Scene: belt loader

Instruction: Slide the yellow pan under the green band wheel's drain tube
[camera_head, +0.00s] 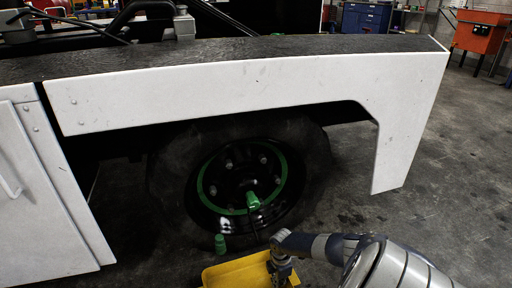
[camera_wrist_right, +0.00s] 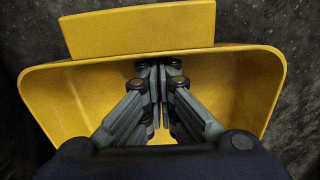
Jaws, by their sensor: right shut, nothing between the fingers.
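The yellow pan (camera_head: 236,273) lies on the floor at the bottom of the head view, its lower part cut off by the frame. It also fills much of the right wrist view (camera_wrist_right: 52,92). The wheel with the green band (camera_head: 203,190) stands behind it under the white fender. A green fitting (camera_head: 253,201) sits at its hub, with a thin dark drain tube (camera_head: 257,230) hanging down towards the pan's far side. My right gripper (camera_wrist_right: 160,66) is shut and empty, its fingertips over the pan's inside near the wall with the broad yellow flange. My left gripper is out of view.
A small green cap-like piece (camera_head: 220,243) is at the tyre's foot, just beyond the pan. The white fender (camera_head: 250,95) overhangs the wheel. Open concrete floor (camera_head: 440,190) lies to the right. An orange cabinet (camera_head: 478,32) stands far back.

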